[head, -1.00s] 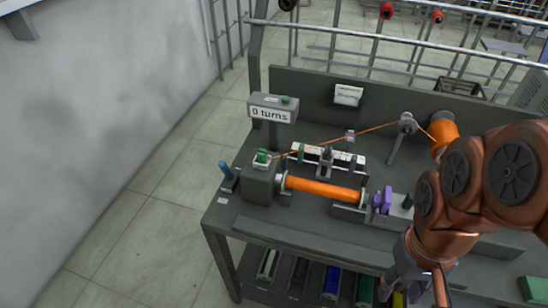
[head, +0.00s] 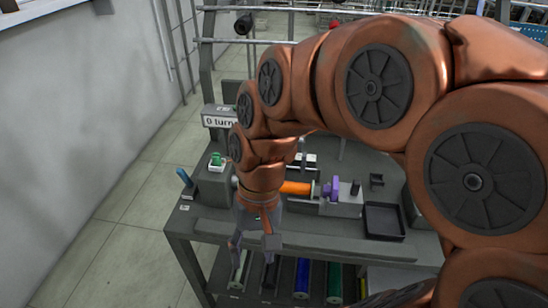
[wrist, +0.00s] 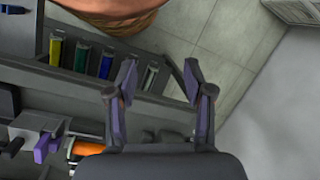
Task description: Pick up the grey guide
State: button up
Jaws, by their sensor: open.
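I cannot make out the grey guide in either current view; my arm covers the middle of the winder in the head view. A short piece of the white scale strip (head: 306,160) shows just right of my arm. The orange bobbin (head: 297,187) lies level in the winder, its left part hidden behind my arm; its end also shows in the wrist view (wrist: 86,149). My gripper (head: 253,243) points down around the bench's front left edge. Its fingers are spread and empty, as the wrist view also shows (wrist: 160,78).
A purple clamp (head: 331,189) stands at the bobbin's right end. A black tray (head: 384,222) lies further right. A turns display (head: 219,121), a green button (head: 216,160) and a blue handle (head: 184,177) stand at left. Several spools, one blue (head: 302,276), lie on the lower shelf.

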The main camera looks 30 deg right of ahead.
aim_at(305, 154)
jog(key=w+d+m+t+y+b, duration=0.25)
jog(key=w+m+y, duration=0.2)
jog(key=w, duration=0.55)
jog(key=w+d+m+t+y+b, duration=0.1)
jog(key=w+d+m+y, duration=0.25)
jog(key=w+m, duration=0.45)
jog(key=w+d+f+m+t+b, duration=0.1)
jog(key=w+d+f+m+t, duration=0.1)
jog(key=d, duration=0.7)
jog(key=w+d+f+m+t+b, duration=0.1)
jog(key=w+d+f+m+t, duration=0.2)
jog(key=d+m, duration=0.2)
jog(key=w+d+f+m+t+b, duration=0.1)
jog(key=w+d+f+m+t, duration=0.1)
jog(key=d, duration=1)
jog(key=shift+w+d+f+m+t, duration=0.15)
jog(key=shift+w+m+t, duration=0.05)
jog(key=shift+w+m, duration=0.2)
jog(key=shift+w+d+f+m+t, duration=0.1)
jog(key=shift+w+d+m+t, duration=0.05)
jog(key=shift+w+m, duration=0.2)
jog(key=shift+f, duration=0.1)
jog(key=shift+w+p+x, duration=0.25)
jog(key=shift+p+x, duration=0.15)
jog(key=shift+x, duration=3.35)
jog(key=shift+d, duration=0.15)
jog(key=shift+c, duration=0.3)
